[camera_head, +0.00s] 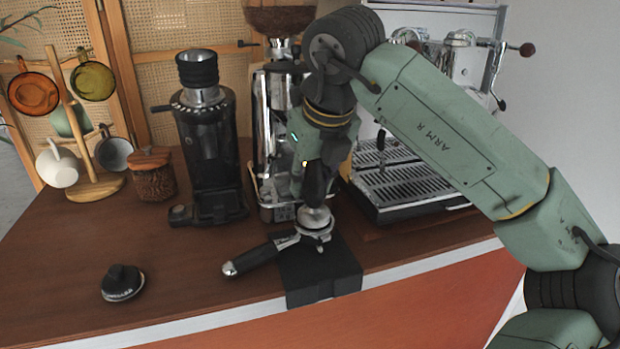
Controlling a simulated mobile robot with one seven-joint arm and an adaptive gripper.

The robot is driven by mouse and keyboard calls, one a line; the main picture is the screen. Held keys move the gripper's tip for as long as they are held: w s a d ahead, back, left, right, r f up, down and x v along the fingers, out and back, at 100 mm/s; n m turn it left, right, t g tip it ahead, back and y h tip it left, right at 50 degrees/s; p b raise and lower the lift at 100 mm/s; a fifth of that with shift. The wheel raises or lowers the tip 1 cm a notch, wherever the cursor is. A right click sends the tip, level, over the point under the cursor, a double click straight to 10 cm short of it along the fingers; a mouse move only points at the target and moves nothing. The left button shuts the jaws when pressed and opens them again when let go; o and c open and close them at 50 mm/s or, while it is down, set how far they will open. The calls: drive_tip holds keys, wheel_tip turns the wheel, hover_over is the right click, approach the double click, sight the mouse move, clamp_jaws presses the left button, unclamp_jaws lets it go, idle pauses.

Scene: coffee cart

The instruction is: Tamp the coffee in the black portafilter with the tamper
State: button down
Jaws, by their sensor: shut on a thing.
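The black portafilter (252,259) lies at the counter's front edge, its black handle pointing left and its metal head on a black mat (330,285). My gripper (317,198) points down over the head and is shut on the tamper (315,217). Only the tamper's rounded metal lower part shows; its handle is hidden between my fingers. The tamper is upright right at the basket, and I cannot tell how deep it sits. The coffee inside is hidden.
A round black puck-like tool (122,281) lies front left. Behind stand a black grinder (205,140), a chrome grinder (272,130), an espresso machine (410,180), a wooden jar (152,176) and a mug tree (95,187). The counter's left front is mostly clear.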

drive_tip(key=shift+s+f+b, duration=0.1)
drive_tip(key=shift+f+b, duration=0.8)
drive_tip(key=shift+f, duration=0.15)
idle(1.8)
drive_tip(key=shift+r, duration=0.25)
drive_tip(key=shift+r+p, duration=0.7)
drive_tip(key=shift+r, duration=0.2)
drive_tip(key=shift+r+p, duration=0.3)
drive_tip(key=shift+r, duration=0.2)
drive_tip(key=shift+r, duration=0.15)
wheel_tip(320, 180, up, 5)
drive_tip(key=p, duration=0.3)
drive_tip(key=shift+p, duration=0.35)
